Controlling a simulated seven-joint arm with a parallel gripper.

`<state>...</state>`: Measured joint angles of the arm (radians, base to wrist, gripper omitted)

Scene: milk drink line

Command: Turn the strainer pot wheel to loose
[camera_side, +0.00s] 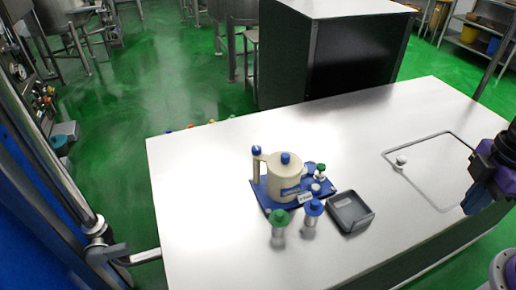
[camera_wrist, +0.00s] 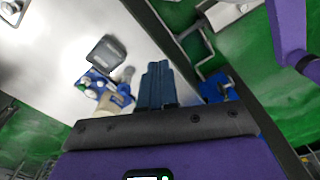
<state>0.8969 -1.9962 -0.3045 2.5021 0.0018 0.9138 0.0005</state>
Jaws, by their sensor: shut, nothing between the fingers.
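The strainer pot (camera_side: 288,178) is cream with a blue knob on top and a blue label on its side. It stands upright on a blue base (camera_side: 274,206) in the middle of the white table. A post with a blue cap (camera_side: 257,152) rises beside it. I cannot tell which part is the wheel or how it is set. In the wrist view the pot (camera_wrist: 114,103) is partly hidden behind my gripper. My gripper (camera_side: 474,203) is at the table's right side, well away from the pot. Its blue-grey fingers (camera_wrist: 156,84) are shut and empty.
A green-topped container (camera_side: 279,225) and a blue-topped one (camera_side: 311,214) stand in front of the base. A small green-topped item (camera_side: 320,171) stands at the base's right. A dark tray (camera_side: 350,212) lies right of it.

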